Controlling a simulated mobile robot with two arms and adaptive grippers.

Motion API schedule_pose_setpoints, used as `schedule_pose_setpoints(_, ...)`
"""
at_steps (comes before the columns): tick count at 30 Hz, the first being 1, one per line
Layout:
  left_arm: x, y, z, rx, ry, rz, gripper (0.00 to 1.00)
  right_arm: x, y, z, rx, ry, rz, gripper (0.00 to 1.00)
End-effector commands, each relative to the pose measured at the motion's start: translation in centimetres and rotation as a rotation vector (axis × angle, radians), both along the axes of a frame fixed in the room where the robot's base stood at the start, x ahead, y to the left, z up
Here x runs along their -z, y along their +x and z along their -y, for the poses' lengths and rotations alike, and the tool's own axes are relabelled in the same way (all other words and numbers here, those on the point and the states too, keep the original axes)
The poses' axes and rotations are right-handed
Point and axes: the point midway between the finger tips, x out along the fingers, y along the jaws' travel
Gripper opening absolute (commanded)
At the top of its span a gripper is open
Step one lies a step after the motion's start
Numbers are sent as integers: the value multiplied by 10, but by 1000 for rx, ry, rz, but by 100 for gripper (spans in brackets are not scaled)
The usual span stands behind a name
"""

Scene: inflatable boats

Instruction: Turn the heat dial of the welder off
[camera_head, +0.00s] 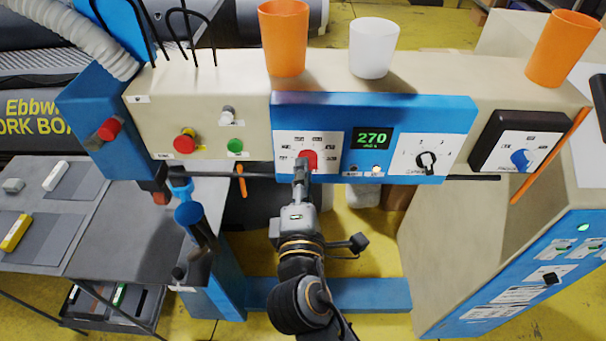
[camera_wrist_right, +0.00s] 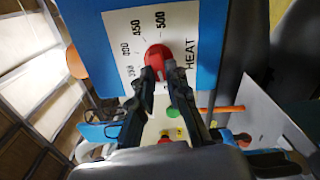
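The welder's panel is a long beige and blue bar across the head view. The heat dial (camera_head: 309,157) is a red knob on a white scale plate at the panel's middle. It also shows in the wrist view (camera_wrist_right: 157,56), beside the word HEAT and printed marks up to 500. My right gripper (camera_head: 301,170) is right at the dial. In the wrist view its fingertips (camera_wrist_right: 161,74) are close together, with a red part of the knob between them. The fingers partly hide the knob, and its pointer setting cannot be read. My left gripper is not in view.
A green display (camera_head: 372,138) reads 270. Orange cups (camera_head: 285,38) (camera_head: 562,48) and a white cup (camera_head: 373,47) stand on top. A grey table (camera_head: 50,225) is at left.

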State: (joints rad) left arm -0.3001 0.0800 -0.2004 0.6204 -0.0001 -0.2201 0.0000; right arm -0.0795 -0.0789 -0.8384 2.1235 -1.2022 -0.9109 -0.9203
Motion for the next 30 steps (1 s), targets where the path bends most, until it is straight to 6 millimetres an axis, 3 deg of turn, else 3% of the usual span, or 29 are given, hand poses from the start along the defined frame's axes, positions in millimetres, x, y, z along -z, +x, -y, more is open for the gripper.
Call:
schedule_pose_setpoints(1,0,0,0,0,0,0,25,-3,0,1,1,0,6,26)
schedule_pose_setpoints(3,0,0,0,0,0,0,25,-2,0,0,1,1,5,37)
schedule_pose_setpoints(19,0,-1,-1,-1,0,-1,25,0,0,0,0,36,0,37)
schedule_pose_setpoints(30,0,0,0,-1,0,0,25,-3,0,0,0,434,0,37)
